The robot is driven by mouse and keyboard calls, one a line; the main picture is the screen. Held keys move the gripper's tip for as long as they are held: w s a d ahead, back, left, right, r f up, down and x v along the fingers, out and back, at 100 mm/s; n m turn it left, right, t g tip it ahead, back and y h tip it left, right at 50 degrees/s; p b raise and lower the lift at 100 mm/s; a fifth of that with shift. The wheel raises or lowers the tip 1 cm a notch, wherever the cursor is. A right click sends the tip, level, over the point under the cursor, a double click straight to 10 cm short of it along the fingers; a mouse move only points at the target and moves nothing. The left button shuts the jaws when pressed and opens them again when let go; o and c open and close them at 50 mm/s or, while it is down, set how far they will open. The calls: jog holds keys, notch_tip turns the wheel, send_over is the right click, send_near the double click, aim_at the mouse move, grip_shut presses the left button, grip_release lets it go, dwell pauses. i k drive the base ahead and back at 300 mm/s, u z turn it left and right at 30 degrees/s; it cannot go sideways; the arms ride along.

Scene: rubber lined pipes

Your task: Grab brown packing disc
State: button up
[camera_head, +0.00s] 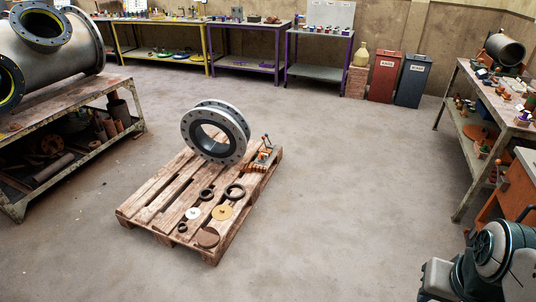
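A dark brown disc (207,238) lies flat at the near right corner of the wooden pallet (150,208). It looks like the brown packing disc. A lighter tan-orange disc (222,212) with a small mark at its middle lies just behind it. Part of my arm shows at the bottom right, well away from the pallet. My gripper is not in view.
On the pallet are a white disc (193,213), several dark rings, a large upright flanged ring (236,150) and an orange-grey tool (263,158). Workbenches stand left (75,88) and right (447,95). The floor (330,200) around the pallet is clear.

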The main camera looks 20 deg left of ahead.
aim_at(223, 212)
jog(key=u, duration=0.4)
jog(key=i, duration=1.55)
jog(key=u, duration=1.3)
jog(key=i, duration=1.75)
jog(key=u, duration=0.65)
